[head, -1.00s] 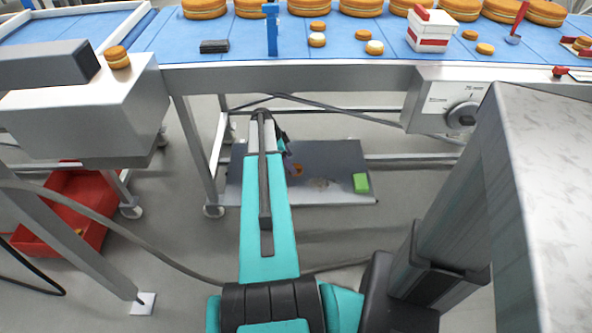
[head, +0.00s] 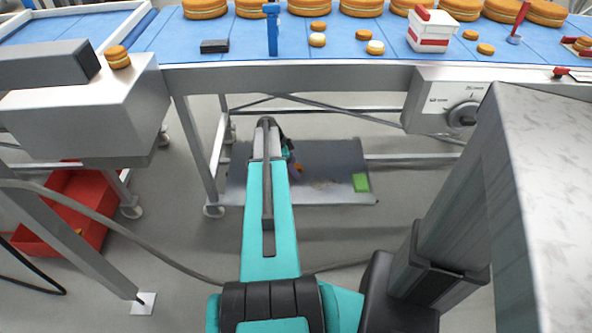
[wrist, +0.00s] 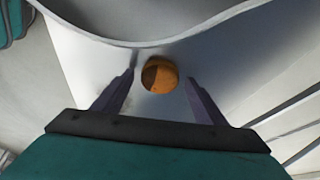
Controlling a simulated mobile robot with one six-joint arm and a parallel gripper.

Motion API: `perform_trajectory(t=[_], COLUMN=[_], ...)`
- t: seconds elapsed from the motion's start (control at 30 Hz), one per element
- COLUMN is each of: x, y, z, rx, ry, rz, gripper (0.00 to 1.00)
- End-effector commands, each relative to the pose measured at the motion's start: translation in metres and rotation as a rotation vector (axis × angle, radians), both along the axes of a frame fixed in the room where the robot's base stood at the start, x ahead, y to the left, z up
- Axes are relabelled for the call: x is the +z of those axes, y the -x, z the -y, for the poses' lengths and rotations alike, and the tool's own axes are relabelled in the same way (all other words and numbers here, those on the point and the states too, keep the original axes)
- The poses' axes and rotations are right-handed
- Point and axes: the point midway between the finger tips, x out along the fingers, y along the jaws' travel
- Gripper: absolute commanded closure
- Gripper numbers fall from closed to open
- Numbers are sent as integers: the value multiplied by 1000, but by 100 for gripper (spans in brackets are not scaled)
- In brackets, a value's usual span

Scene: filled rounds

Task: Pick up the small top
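A small orange-brown round top (wrist: 160,75) with a dark patch on its left side shows in the wrist view on a grey metal surface. My gripper (wrist: 158,82) has its two dark fingers apart, one on each side of the top, with a narrow gap visible on both sides. In the head view a bit of orange (head: 299,168) shows on the low grey shelf (head: 335,160) under the blue belt, right beside the end of my arm. My arm hides most of the gripper there.
A green block (head: 361,182) lies at the shelf's right. Above, the belt (head: 240,40) carries large and small rounds, a black block (head: 214,46) and a white-red box (head: 430,32). The belt's front rail (head: 300,75) and legs frame the shelf. A red bin (head: 65,212) stands left.

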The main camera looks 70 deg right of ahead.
Motion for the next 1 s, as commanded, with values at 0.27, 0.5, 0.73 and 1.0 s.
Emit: perform_trajectory(t=[0.27,0.5,0.73,1.0], x=[0,1,12,36], y=[0,0,0,3], z=[0,0,0,-8], rx=[0,0,1,1], ry=[0,0,2,0], rz=[0,0,1,0], gripper=[63,63,63,63])
